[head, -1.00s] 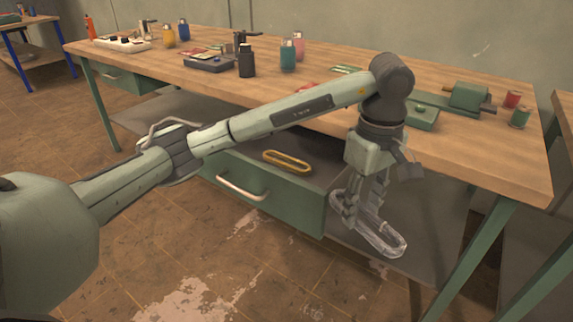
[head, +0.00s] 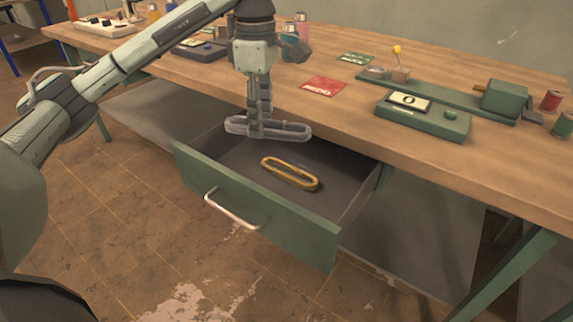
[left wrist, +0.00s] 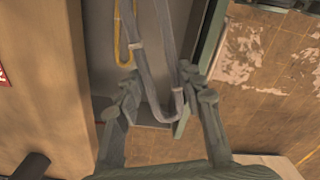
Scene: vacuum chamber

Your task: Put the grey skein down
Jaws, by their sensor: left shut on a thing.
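The grey skein (head: 290,130) is a long flat loop, held level above the back left part of the open drawer (head: 258,218). My left gripper (head: 257,130) points down and is shut on the skein near its left part. In the left wrist view the grey skein (left wrist: 150,70) runs away from between the fingers of my left gripper (left wrist: 155,100). A yellow skein (head: 290,173) lies on the dark drawer floor, in front of and below the grey one. My right gripper is not in view.
The wooden workbench (head: 450,170) stands over the drawer, its front edge close behind my gripper. On it are a red packet (head: 324,86), a green device (head: 423,116) and several spools and bottles. The drawer floor around the yellow skein is bare.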

